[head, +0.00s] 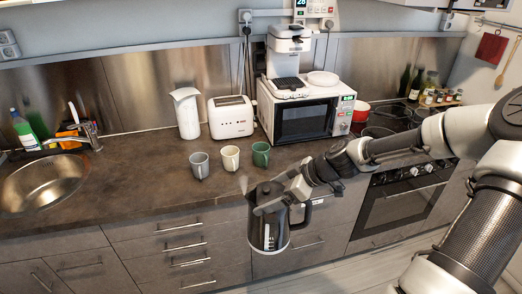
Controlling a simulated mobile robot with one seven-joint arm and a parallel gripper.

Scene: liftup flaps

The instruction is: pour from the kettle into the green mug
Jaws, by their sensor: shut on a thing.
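My gripper (283,203) is shut on a dark kettle (266,229). The kettle hangs roughly upright in front of the counter's front edge, before the drawers. The fingers are small in the picture and partly lost against the dark kettle and its handle. The green mug (261,154) stands upright on the counter, behind and above the kettle in the picture, apart from it. It is the rightmost of three mugs in a row. The inside of the green mug is too small to see clearly.
A cream mug (230,158) and a grey mug (199,165) stand left of the green one. Behind are a white jug (187,113), a toaster (231,118) and a microwave (305,112) with a coffee machine on top. The counter (120,185) left of the mugs is clear.

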